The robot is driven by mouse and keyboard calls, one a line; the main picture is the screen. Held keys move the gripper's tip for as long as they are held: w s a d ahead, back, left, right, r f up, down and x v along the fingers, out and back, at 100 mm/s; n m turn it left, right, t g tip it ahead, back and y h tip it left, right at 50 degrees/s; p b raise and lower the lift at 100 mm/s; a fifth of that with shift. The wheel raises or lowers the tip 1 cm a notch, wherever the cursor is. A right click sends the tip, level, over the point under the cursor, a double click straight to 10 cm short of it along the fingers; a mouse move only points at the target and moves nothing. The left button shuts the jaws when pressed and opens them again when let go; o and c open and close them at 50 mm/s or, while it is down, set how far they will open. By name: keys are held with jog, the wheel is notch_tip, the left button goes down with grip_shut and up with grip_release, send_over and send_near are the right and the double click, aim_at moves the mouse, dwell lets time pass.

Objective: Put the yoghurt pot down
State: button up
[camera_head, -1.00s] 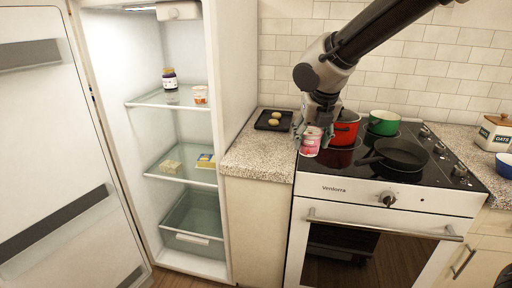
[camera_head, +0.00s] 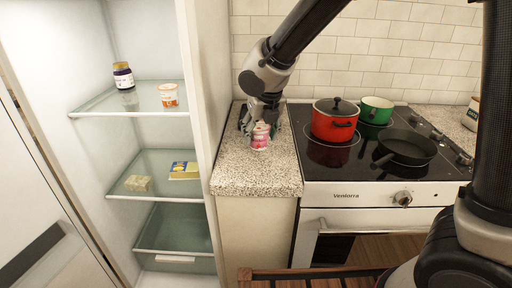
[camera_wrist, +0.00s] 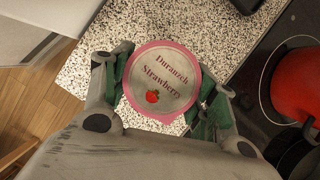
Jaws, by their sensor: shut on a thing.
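The yoghurt pot (camera_head: 261,136) is pink and white, with a pink-rimmed lid that reads "Duranzeh Strawberry" in the wrist view (camera_wrist: 161,80). My gripper (camera_head: 262,128) is shut on it, with green-padded fingers on both sides of the pot, as the wrist view also shows (camera_wrist: 165,98). The pot is upright over the speckled counter (camera_head: 255,178) between the fridge and the stove. I cannot tell whether its base touches the counter. Its lower sides are hidden in the wrist view.
The black stove top (camera_head: 345,165) is just right of the counter, with a lidded red pot (camera_head: 334,121), a green pot (camera_head: 377,109) and a black pan (camera_head: 406,146). The open fridge on the left holds a jar (camera_head: 123,76) and a white-orange cup (camera_head: 168,95). The counter front is clear.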

aim_at(259, 145)
jog(key=shift+f, duration=2.4)
jog(key=shift+f, duration=0.15)
jog(key=o, duration=1.1)
